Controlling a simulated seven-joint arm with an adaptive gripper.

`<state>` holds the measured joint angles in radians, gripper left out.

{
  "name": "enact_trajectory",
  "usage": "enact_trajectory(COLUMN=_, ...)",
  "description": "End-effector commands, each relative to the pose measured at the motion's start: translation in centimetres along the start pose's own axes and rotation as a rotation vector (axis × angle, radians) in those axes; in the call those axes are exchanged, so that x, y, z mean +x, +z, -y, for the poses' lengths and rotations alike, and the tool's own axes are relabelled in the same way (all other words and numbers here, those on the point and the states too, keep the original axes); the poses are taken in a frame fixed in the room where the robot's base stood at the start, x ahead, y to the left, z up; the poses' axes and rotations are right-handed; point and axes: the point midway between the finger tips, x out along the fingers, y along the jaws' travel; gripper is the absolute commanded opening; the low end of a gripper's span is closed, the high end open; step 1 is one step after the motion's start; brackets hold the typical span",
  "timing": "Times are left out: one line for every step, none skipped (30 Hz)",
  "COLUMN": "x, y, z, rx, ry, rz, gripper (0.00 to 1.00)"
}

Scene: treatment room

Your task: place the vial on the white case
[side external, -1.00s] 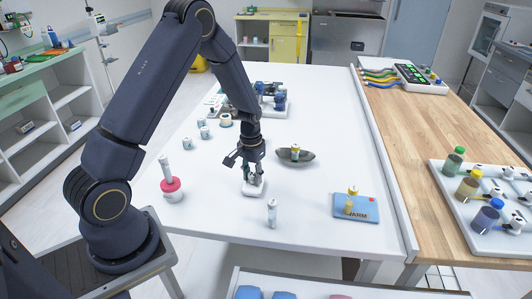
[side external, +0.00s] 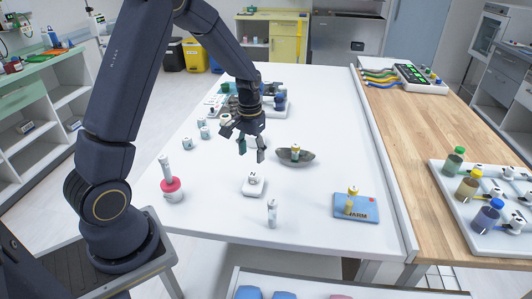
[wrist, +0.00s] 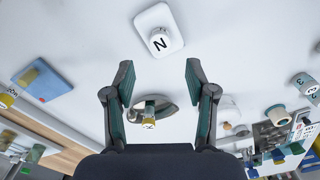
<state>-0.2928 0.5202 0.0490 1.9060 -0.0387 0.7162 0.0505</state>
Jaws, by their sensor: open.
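The white case (side external: 247,190) is a small flat white block on the white table, left of centre in the side view; it also shows at the top of the wrist view (wrist: 147,20). A short white vial (side external: 253,178) stands upright on it; the wrist view shows its top marked N (wrist: 159,43). My gripper (side external: 251,149) is up above the table, behind and above the case in the side view. Its two fingers are wide apart with nothing between them, and it is clear of the vial, as the wrist view also shows (wrist: 158,80).
A grey dish (side external: 310,158) holds a yellow-capped vial (side external: 295,149). A blue pad (side external: 368,212) bears another yellow-capped vial (side external: 352,195). A slim white vial (side external: 272,211) stands near the front edge, and a red-and-white holder (side external: 172,190) at left. The table's right middle is clear.

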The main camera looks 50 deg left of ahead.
Motion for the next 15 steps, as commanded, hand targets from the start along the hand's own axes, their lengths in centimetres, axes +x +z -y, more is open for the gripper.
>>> enact_trajectory(x=-0.9, y=-0.1, z=0.0, rx=0.000, ry=0.000, rz=-0.004, gripper=0.56)
enact_trajectory(x=-1.4, y=-0.1, z=0.0, rx=0.000, ry=0.000, rz=-0.004, gripper=0.56)
enact_trajectory(x=-1.9, y=-0.1, z=0.0, rx=0.000, ry=0.000, rz=-0.004, gripper=0.56)
enact_trajectory(x=-2.2, y=-0.1, z=0.0, rx=0.000, ry=0.000, rz=-0.003, gripper=0.56)
enact_trajectory(x=-2.5, y=-0.1, z=0.0, rx=0.000, ry=0.000, rz=-0.003, gripper=0.56)
enact_trajectory(x=-2.8, y=0.0, z=-0.1, rx=0.001, ry=0.000, rz=-0.003, gripper=0.56)
enact_trajectory(x=-3.2, y=0.0, z=-0.1, rx=0.003, ry=0.000, rz=-0.006, gripper=0.56)
enact_trajectory(x=-3.7, y=0.2, z=-0.3, rx=0.007, ry=0.001, rz=-0.012, gripper=0.56)
enact_trajectory(x=-4.5, y=0.4, z=-0.6, rx=0.014, ry=0.002, rz=-0.023, gripper=0.56)
enact_trajectory(x=-5.4, y=0.8, z=-0.9, rx=0.021, ry=0.003, rz=-0.035, gripper=0.56)
enact_trajectory(x=-6.3, y=1.2, z=-1.3, rx=0.030, ry=0.005, rz=-0.051, gripper=0.56)
enact_trajectory(x=-7.9, y=1.9, z=-2.0, rx=0.046, ry=0.008, rz=-0.077, gripper=0.56)
enact_trajectory(x=-9.2, y=2.7, z=-2.5, rx=0.061, ry=0.011, rz=-0.098, gripper=0.56)
enact_trajectory(x=-10.4, y=3.6, z=-3.1, rx=0.075, ry=0.014, rz=-0.121, gripper=0.56)
enact_trajectory(x=-12.2, y=5.0, z=-3.8, rx=0.098, ry=0.019, rz=-0.156, gripper=0.56)
